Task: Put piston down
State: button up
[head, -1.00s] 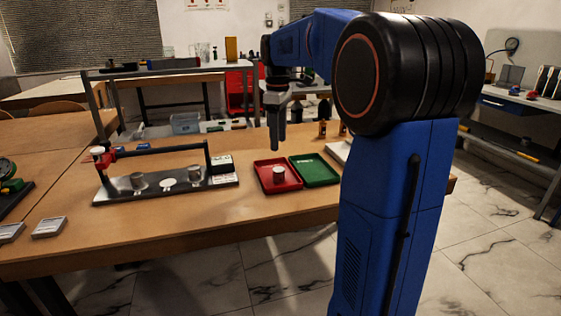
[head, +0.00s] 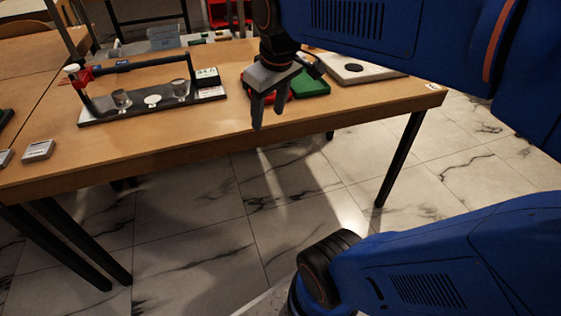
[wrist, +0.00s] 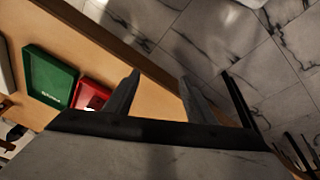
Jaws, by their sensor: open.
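My gripper (head: 267,118) is open and empty, with its fingers pointing down near the front edge of the table. In the head view it covers most of the red tray (head: 281,99), and the pale cylinder seen in that tray earlier, apparently the piston, is hidden. In the wrist view the red tray (wrist: 88,92) is partly cut off by the left finger, with a small pale patch in it that I cannot make out clearly.
The green tray (head: 313,84) lies right of the red one. A gauge rig (head: 150,101) with two metal cylinders stands on the left of the table. A pale flat device (head: 352,69) lies at the right. Small grey boxes (head: 38,150) lie at the left front. The floor in front is clear.

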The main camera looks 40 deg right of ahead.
jog(key=s+a+f+m+t, duration=0.1)
jog(key=s+a+f+m, duration=0.1)
jog(key=s+f, duration=0.6)
jog(key=shift+s+a+m+t, duration=0.3)
jog(key=shift+s+a, duration=0.15)
jog(key=shift+s, duration=0.05)
dwell(0.7)
